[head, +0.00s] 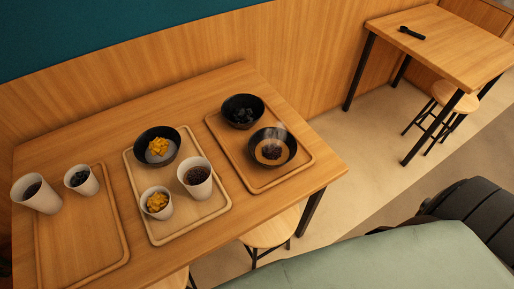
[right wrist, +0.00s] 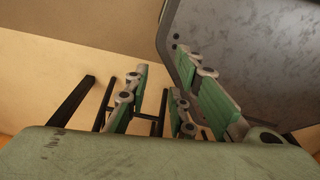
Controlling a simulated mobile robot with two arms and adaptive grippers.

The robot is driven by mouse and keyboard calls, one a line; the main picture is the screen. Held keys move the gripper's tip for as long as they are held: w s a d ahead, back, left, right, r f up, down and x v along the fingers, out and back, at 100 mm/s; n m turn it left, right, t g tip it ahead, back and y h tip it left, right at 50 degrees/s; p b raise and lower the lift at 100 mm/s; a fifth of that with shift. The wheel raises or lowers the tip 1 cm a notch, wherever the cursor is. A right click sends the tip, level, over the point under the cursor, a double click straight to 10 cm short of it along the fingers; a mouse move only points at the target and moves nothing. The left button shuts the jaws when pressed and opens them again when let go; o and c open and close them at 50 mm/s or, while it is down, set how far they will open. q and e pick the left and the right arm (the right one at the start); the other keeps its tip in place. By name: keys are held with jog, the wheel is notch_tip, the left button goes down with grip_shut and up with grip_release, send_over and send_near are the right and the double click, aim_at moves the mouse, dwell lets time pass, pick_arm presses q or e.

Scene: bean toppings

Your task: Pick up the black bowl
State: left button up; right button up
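Three black bowls are on the table in the head view. One black bowl (head: 243,111) holds dark pieces and sits at the back of the right tray. Another black bowl (head: 290,150) holds brownish contents and sits in front of it on the same tray. The third black bowl (head: 140,149) holds yellow and whitish food on the middle tray. My right gripper (right wrist: 160,92) shows in the right wrist view with its fingers apart and nothing between them. It is away from the bowls. My left gripper is not in view.
The middle wooden tray (head: 215,212) also holds two whitish cups. The left tray (head: 75,255) has two cups at its back edge. The right tray (head: 301,168) lies near the table's right edge. A second table (head: 450,50) with a dark object stands at the back right, stool beside it.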

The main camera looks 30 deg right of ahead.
jog(key=w+a+r+t+p, duration=0.1)
jog(key=w+r+p, duration=0.3)
jog(key=w+r, duration=0.65)
jog(key=w+a+r+p, duration=0.2)
jog(key=w+r+p, duration=0.3)
jog(key=r, duration=1)
jog(key=w+r+n+t+p, duration=0.15)
jog(key=r+p, duration=0.25)
jog(key=r, duration=1.1)
jog(key=w+r+m+p, duration=0.1)
jog(key=w+r+p, duration=0.15)
jog(key=r, duration=1.35)
jog(key=n+h, duration=0.5)
jog(key=n, duration=0.7)
send_near(278, 166)
notch_tip(278, 166, down, 2)
jog(key=w+d, duration=0.1)
jog(key=d, duration=0.1)
jog(key=x, duration=0.2)
jog(key=shift+w+f+p, duration=0.25)
jog(key=shift+f+p, duration=0.05)
jog(key=shift+p, duration=0.05)
jog(key=x, duration=0.4)
jog(key=shift+w+f+p, duration=0.25)
jog(key=shift+f+p, duration=0.1)
